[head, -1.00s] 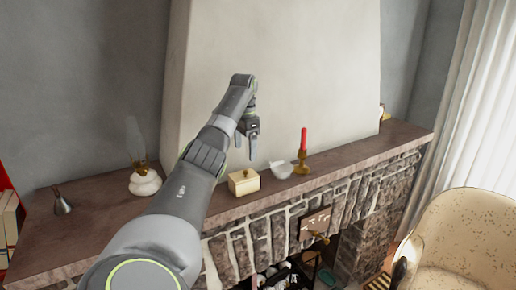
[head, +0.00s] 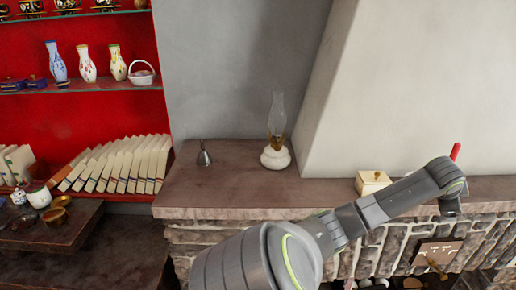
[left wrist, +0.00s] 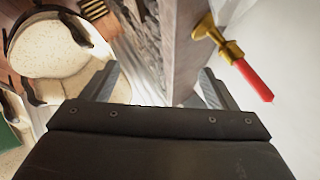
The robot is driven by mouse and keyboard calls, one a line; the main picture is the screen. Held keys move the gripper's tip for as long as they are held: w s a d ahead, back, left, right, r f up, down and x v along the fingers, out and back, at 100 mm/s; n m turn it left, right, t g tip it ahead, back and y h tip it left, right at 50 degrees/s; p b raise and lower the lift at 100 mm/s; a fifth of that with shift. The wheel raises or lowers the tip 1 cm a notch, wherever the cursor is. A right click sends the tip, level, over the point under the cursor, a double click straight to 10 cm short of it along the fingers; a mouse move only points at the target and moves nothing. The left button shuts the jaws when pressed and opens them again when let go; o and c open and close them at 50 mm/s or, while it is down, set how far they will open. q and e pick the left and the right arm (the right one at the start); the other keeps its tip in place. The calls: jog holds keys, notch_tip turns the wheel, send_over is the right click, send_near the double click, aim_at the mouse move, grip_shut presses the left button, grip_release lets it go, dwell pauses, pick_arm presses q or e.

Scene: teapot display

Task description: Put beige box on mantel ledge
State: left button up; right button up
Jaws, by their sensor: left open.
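The beige box (head: 371,183), with a small knob on its lid, sits upright on the mantel ledge (head: 225,180), close to the pale chimney wall. My left gripper (left wrist: 155,88) is open in the left wrist view, with nothing between its fingers. In the head view the left gripper (head: 450,206) is to the right of the box and apart from it, near the ledge's front edge; its fingertips are hard to make out. The box is not in the left wrist view. My right gripper is not in view.
A red candle (head: 455,151) stands right of the box; its brass holder (left wrist: 222,42) is close to the left gripper. An oil lamp (head: 276,150) and a metal funnel-shaped item (head: 204,155) stand left on the ledge. An armchair (left wrist: 58,52) is below. Ledge between lamp and box is clear.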

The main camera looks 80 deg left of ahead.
pick_arm(q)
jog(key=s+d+f+t+h, duration=0.2)
jog(key=d+f+t, duration=0.15)
jog(key=d, duration=0.55)
jog(key=s+a+f+n+g, duration=0.15)
jog(key=s+f, duration=0.25)
jog(key=f, duration=0.7)
jog(key=s+f+n+g, duration=0.15)
jog(key=s+f, duration=0.35)
jog(key=f, duration=0.6)
jog(key=s+a+f+n+g, duration=0.15)
jog(key=s+f, duration=0.25)
jog(key=f, duration=0.7)
jog(key=s+d+f+n+g, duration=0.1)
jog(key=s+d+f+g, duration=0.15)
jog(key=s+f, duration=0.9)
jog(key=s+d+f+g, duration=0.25)
jog(key=s+f, duration=0.55)
jog(key=s, duration=0.7)
jog(key=s+d+f, duration=0.2)
jog(key=s+d, duration=0.1)
jog(key=s, duration=0.5)
jog(key=s+d+f+n+g, duration=0.1)
jog(key=s+d+f, duration=0.1)
jog(key=s, duration=0.6)
jog(key=shift+s+d+f, duration=0.25)
jog(key=shift+d+f, duration=0.15)
jog(key=shift+f, duration=0.2)
